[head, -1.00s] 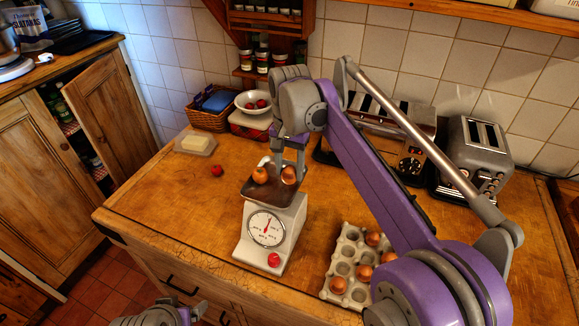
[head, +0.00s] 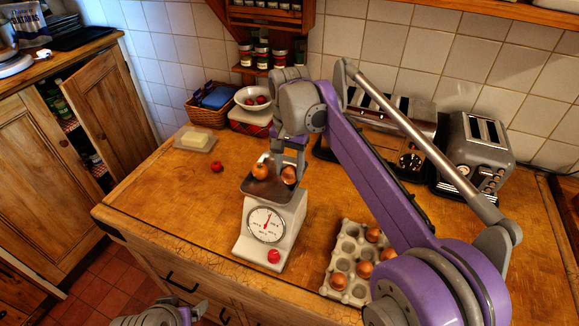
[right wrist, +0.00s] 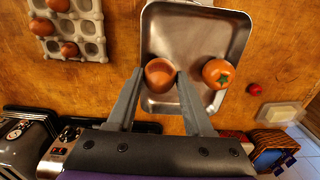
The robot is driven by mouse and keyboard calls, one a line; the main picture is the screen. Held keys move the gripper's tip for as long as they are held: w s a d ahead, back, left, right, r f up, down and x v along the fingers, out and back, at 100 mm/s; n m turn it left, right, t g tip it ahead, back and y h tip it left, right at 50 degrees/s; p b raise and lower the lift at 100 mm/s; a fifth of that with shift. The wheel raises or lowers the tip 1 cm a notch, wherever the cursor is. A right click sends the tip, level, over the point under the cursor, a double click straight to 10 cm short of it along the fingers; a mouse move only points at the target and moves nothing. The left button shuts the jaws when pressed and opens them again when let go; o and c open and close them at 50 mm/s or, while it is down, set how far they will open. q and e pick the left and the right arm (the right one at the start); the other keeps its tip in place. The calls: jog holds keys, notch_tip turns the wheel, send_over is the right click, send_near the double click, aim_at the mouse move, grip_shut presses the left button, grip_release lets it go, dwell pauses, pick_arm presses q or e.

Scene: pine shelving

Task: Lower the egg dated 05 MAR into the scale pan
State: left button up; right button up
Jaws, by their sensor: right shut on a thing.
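The kitchen scale (head: 285,240) stands on the wooden counter, with a dial on its front and a metal pan (head: 256,189) on top. My right gripper (right wrist: 162,80) is shut on a brown egg (right wrist: 160,70), with one finger on each side. In the head view this egg (head: 289,176) is at the right part of the pan, low; I cannot tell whether it touches the pan floor. No date is readable on it. An orange-red tomato-like fruit (right wrist: 218,73) with a green top lies in the pan beside it. My left gripper (head: 186,312) shows only partly at the bottom edge.
A grey egg tray (head: 345,262) with several brown eggs stands right of the scale. Toasters (head: 476,150) stand at the back right. A butter dish (head: 197,140), a small red tomato (head: 217,166) and a white bowl (head: 253,108) lie behind and left.

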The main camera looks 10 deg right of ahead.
aim_at(290, 166)
pick_arm(q)
jog(key=shift+s+f, duration=0.15)
jog(key=shift+f, duration=0.15)
pick_arm(e)
jog(key=shift+f, duration=0.45)
jog(key=o, duration=0.9)
jog(key=shift+c, duration=0.2)
notch_tip(290, 166, up, 11)
jog(key=shift+f+p, duration=0.1)
jog(key=shift+p, duration=0.5)
pick_arm(q)
jog(key=shift+w+r, duration=0.3)
jog(key=shift+r, duration=0.25)
jog(key=shift+w+r, duration=0.3)
jog(key=shift+r, duration=0.25)
pick_arm(e)
jog(key=s+d+f+n+t, duration=0.2)
jog(key=s+f, duration=0.5)
jog(key=s, duration=0.1)
jog(key=s+d+f+n+t, duration=0.2)
jog(key=s+d+f, duration=0.1)
jog(key=s+f, duration=0.4)
jog(key=s+d+f+n+t, duration=0.2)
jog(key=s+d+f, duration=0.1)
jog(key=s+f, duration=0.5)
jog(key=shift+s+d+f, duration=0.1)
jog(key=shift+s+d, duration=0.05)
jog(key=shift+s, duration=0.15)
